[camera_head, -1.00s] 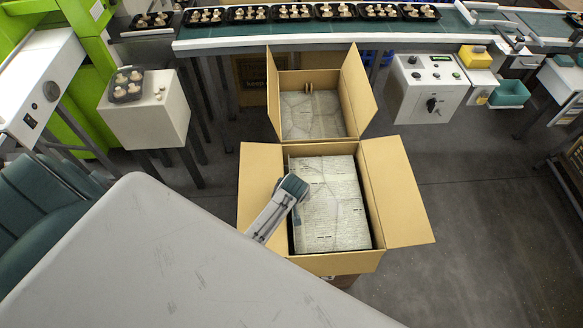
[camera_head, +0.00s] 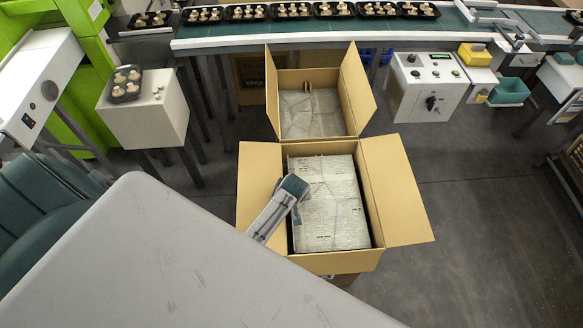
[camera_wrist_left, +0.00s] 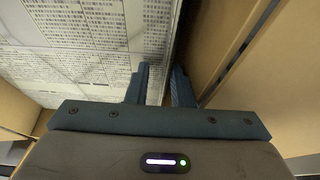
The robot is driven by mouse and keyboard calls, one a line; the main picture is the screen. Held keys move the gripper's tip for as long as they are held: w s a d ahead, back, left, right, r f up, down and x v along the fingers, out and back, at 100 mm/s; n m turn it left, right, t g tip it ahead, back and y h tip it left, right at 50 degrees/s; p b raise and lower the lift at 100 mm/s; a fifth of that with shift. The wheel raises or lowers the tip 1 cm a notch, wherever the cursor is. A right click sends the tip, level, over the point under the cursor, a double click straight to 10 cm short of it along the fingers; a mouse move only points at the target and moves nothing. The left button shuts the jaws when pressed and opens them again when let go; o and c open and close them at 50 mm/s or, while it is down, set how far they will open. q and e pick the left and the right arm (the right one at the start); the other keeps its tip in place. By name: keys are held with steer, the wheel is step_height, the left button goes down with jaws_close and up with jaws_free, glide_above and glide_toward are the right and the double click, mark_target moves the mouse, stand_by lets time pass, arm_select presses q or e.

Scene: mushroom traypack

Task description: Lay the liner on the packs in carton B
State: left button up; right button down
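The near open carton (camera_head: 405,190) holds a flat printed grey-white sheet, the liner (camera_head: 335,215), which covers most of the opening and hides whatever lies under it. My left gripper (camera_head: 297,193) is over the liner's left edge, inside the carton. In the left wrist view, the liner (camera_wrist_left: 90,45) fills the upper left. The two teal fingers of my left gripper (camera_wrist_left: 160,75) stand apart beside the liner's edge and the brown carton wall (camera_wrist_left: 220,50). I see no carton label. My right gripper is not in view.
A second open carton (camera_head: 360,90) with a similar sheet (camera_head: 312,115) stands directly behind. A conveyor (camera_head: 300,36) with several mushroom packs crosses the back. A white stand (camera_head: 150,115) with one pack is at left, a control box (camera_head: 425,88) at right. Floor to the right is clear.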

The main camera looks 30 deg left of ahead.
arm_select(q)
steer(key=shift+s+a+r, duration=0.1)
steer(key=shift+a, duration=0.15)
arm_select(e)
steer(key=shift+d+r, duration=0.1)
